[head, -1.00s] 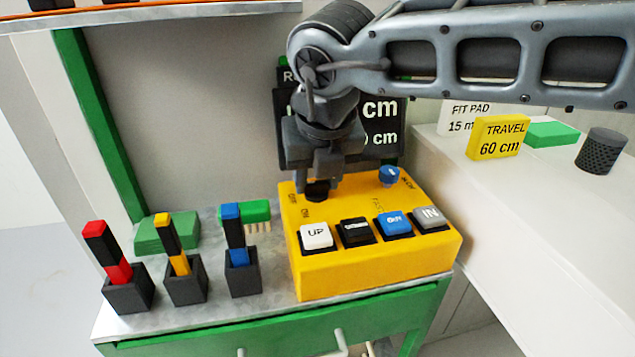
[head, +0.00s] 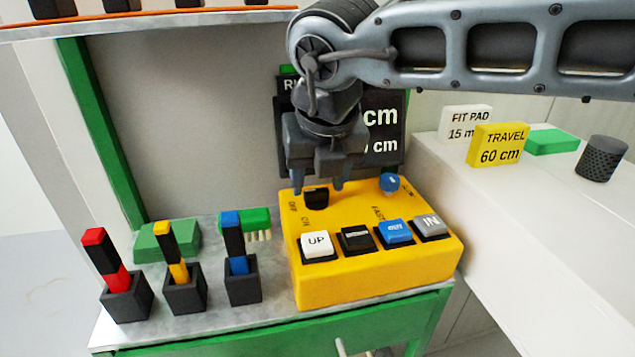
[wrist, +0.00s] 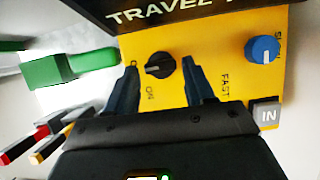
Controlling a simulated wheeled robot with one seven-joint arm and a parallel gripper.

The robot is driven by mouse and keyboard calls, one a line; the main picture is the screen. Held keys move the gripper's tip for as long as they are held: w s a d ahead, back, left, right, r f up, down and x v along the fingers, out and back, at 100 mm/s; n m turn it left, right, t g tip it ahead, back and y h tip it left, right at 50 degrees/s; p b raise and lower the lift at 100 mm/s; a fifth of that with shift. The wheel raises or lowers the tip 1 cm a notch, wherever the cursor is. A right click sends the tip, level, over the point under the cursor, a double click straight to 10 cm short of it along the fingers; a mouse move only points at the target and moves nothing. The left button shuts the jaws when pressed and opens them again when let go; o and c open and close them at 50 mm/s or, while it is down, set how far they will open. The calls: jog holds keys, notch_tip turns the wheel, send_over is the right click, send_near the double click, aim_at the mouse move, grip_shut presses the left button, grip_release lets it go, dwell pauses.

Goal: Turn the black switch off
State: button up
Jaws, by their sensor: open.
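The black switch (head: 315,198) is a round knob at the back left of the yellow control box (head: 375,278). OFF and ON labels lie beside it. In the wrist view the switch (wrist: 159,66) shows a small pale mark on its left side, toward the label partly hidden by a finger. The ON label sits below it in that view. My gripper (head: 317,187) is open, pointing down just above the switch. In the wrist view its two fingers (wrist: 160,72) stand on either side of the switch, with visible gaps.
A blue knob (head: 389,184) is to the right of the switch. White, black, blue and grey buttons line the box front, including the UP button (head: 317,243). Levers with red, yellow and blue parts stand left. A dark display (head: 390,130) rises behind.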

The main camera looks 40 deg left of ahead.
jog(key=v, duration=0.6)
jog(key=shift+r, duration=0.1)
dwell(0.3)
